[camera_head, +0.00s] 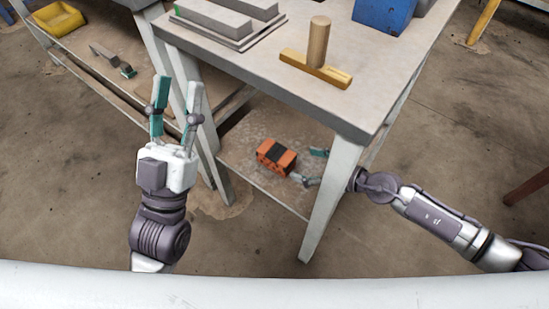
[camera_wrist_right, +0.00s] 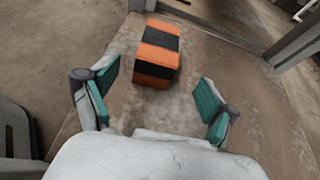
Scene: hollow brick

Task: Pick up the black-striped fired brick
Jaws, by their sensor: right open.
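The black-striped fired brick (camera_head: 276,156) is orange with a black band and lies on the low shelf under the table. In the right wrist view the brick (camera_wrist_right: 158,52) lies ahead, beyond the fingertips and roughly between their lines. My right gripper (camera_head: 316,167) reaches in past the table leg, just right of the brick; its open fingers also show in the right wrist view (camera_wrist_right: 155,95), with nothing between them. My left gripper (camera_head: 174,105) is open and empty, raised left of the table, fingers pointing away.
The table leg (camera_head: 327,200) stands close to my right wrist. The low shelf (camera_head: 235,160) is bare around the brick.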

